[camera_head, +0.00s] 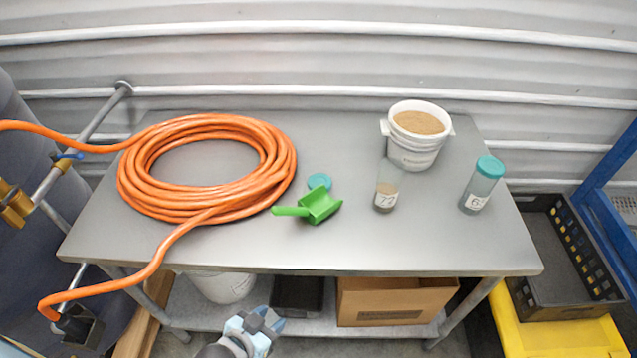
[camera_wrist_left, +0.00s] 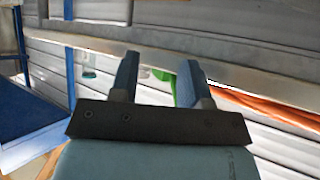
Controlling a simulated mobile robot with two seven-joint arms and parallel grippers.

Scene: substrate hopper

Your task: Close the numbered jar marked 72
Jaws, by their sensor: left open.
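A clear jar (camera_head: 387,186) stands upright and open on the grey table, some brown material in its bottom. Its label starts with 7; the second digit is hard to read. A teal lid (camera_head: 319,181) lies on the table to its left, just behind the green scoop (camera_head: 318,206). A second jar (camera_head: 480,186) with a teal lid on it stands further right; its label starts with 6. My left gripper (camera_head: 266,318) is open and empty, in front of the table's front edge, apart from everything. In the left wrist view its fingers (camera_wrist_left: 160,68) frame part of the green scoop. My right gripper is not in view.
A coiled orange hose (camera_head: 208,206) covers the table's left side and runs off its front edge. A white bucket (camera_head: 413,158) of brown material stands behind the open jar. A cardboard box (camera_head: 392,302) is on the lower shelf. The table's front middle and right are clear.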

